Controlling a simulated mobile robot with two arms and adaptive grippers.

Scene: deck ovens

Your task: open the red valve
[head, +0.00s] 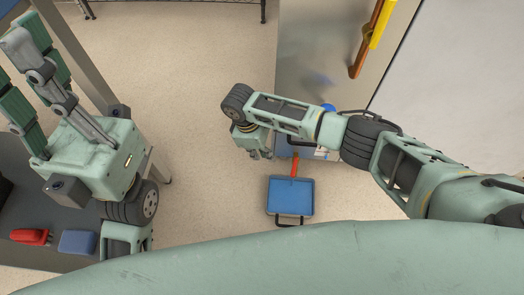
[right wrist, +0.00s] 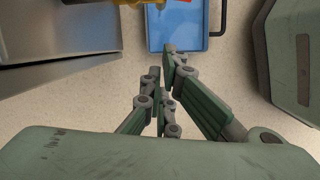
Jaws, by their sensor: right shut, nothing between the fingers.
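I cannot make out a red valve for certain in either view. A narrow red-orange piece (head: 294,166) stands at the upper edge of a blue tray-like object (head: 290,196) in the head view. In the right wrist view the blue object (right wrist: 178,30) is at the top, with a bit of red cut off at the edge. My right gripper (head: 258,154) hangs just up and left of the blue object, apart from it in the picture. Its fingers (right wrist: 167,78) are shut and empty. My left gripper (head: 22,62) is at the upper left, fingers spread and empty.
A steel cabinet front (head: 325,60) with an orange-and-yellow handle (head: 372,35) stands at the upper right. A dark worktop (head: 50,255) at the lower left bears a red item (head: 30,237) and a blue item (head: 77,242). The floor (head: 205,100) between is clear.

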